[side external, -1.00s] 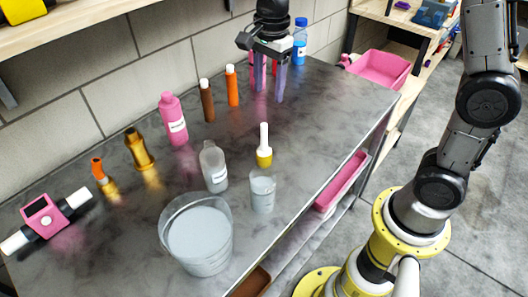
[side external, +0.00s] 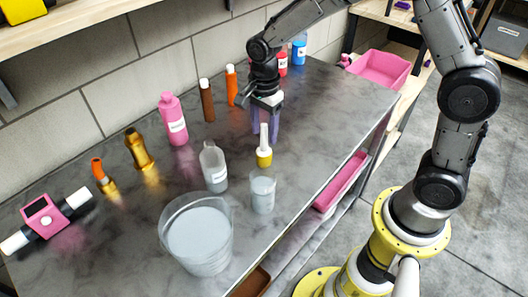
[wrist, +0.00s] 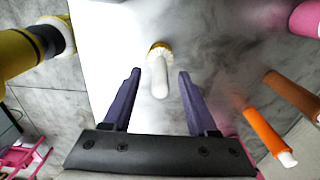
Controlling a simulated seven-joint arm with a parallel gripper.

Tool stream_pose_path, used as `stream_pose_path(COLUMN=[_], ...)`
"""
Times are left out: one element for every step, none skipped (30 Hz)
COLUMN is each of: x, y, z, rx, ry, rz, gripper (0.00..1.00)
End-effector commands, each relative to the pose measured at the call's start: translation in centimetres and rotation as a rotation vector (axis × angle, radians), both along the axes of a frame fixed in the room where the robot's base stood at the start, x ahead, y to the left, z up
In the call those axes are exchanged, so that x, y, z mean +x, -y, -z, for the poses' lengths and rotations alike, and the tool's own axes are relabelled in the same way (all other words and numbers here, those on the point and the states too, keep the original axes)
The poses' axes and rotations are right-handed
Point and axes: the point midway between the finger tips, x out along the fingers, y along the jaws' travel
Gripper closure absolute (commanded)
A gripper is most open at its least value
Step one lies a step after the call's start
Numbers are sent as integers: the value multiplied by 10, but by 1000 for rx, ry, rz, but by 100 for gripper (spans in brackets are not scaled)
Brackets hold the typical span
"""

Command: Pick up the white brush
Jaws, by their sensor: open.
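The white brush (side external: 264,138) stands upright on the grey metal table, its white handle up and its yellow base (side external: 264,157) down. Nothing is held.
A clear beaker (side external: 262,191) stands close in front of the brush. An orange tube (side external: 231,86), a brown tube (side external: 207,101) and a pink bottle (side external: 173,118) stand along the back.

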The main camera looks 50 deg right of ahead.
Motion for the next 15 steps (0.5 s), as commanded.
stream_pose_path(x=[0, 0, 0, 0, 0, 0, 0, 0, 0, 0, 0, 0, 0, 0, 0], y=[-1, 0, 0, 0, 0, 0, 0, 0, 0, 0, 0, 0, 0, 0, 0], z=[8, 12, 17, 19, 21, 23, 24, 25, 25, 25, 25, 25, 25, 25, 25], rx=[-1, -1, -1, 0, 0, 0, 0, 0, 0, 0, 0, 0, 0, 0, 0], ry=[-5, -5, -5, -3, -2, -1, -1, -1, -1, 0, 0, 0, 0, 0, 0], rz=[0, 0, 0, 0, 0, 0, 0, 0, 0, 0, 0, 0, 0, 0, 0], gripper=[41, 41, 41, 41, 41, 41, 41, 41, 41, 41, 41, 41, 41, 43, 50])
